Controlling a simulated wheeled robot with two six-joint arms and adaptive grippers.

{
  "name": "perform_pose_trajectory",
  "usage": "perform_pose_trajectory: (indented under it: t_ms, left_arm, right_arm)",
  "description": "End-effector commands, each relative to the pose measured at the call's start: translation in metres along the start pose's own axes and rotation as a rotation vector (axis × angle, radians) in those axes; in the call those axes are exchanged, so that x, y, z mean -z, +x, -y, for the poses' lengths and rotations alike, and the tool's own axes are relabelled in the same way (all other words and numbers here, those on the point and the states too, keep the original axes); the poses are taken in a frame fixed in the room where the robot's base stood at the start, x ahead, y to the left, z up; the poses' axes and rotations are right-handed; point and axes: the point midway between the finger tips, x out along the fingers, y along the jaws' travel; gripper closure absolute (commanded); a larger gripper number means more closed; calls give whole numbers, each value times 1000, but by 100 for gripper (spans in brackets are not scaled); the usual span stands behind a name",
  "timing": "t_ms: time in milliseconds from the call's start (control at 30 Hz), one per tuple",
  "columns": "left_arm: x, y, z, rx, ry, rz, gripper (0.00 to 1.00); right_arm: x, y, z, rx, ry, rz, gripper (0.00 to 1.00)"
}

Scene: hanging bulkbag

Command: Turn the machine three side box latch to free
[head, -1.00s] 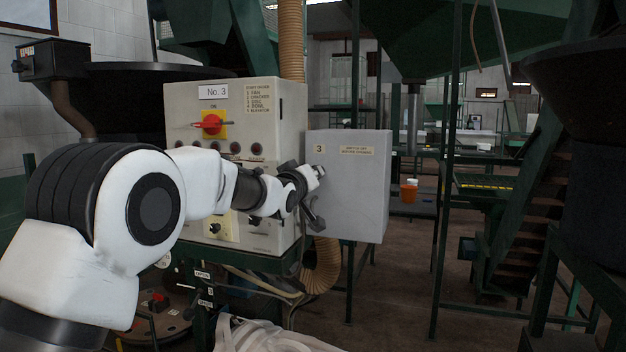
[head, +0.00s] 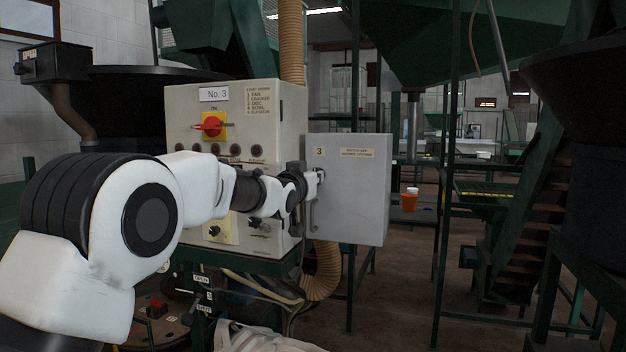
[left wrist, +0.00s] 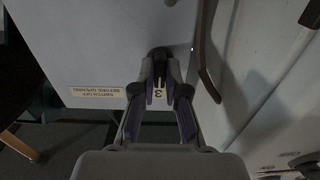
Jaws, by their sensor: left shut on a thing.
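The grey side box (head: 350,200) marked 3 is attached at the right of the No. 3 control cabinet (head: 235,120). My left arm reaches across the cabinet front, and my left gripper (head: 312,183) is at the box's left part. In the left wrist view the gripper (left wrist: 160,82) is shut on a small dark latch (left wrist: 158,52) on the box face, near the 3 label. The fingers hide part of the latch, so its exact turn is hard to tell. In the head view the latch is mostly hidden by the gripper. My right gripper is not in view.
The cabinet carries a red rotary switch (head: 210,125) on a yellow plate and several knobs. A dark curved handle (left wrist: 207,60) runs close beside the gripper in the wrist view. A ribbed hose (head: 323,272) hangs below the box.

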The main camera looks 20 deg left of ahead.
Motion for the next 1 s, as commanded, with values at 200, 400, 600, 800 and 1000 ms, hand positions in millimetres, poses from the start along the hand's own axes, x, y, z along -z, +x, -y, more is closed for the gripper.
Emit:
perform_pose_trajectory:
  t_ms: [200, 400, 600, 800, 1000]
  left_arm:
    - [0, 0, 0, 0, 3, 1, 100]
    - [0, 0, 0, 0, 2, 1, 62]
    - [0, 0, 0, 0, 1, 0, 62]
    - [1, -11, 0, 0, 0, 0, 62]
    - [1, -56, 0, 0, 0, 1, 62]
  right_arm:
    - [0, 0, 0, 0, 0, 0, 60]
    - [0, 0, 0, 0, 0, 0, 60]
    - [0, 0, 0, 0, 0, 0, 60]
    - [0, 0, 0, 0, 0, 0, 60]
    - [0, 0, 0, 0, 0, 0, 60]
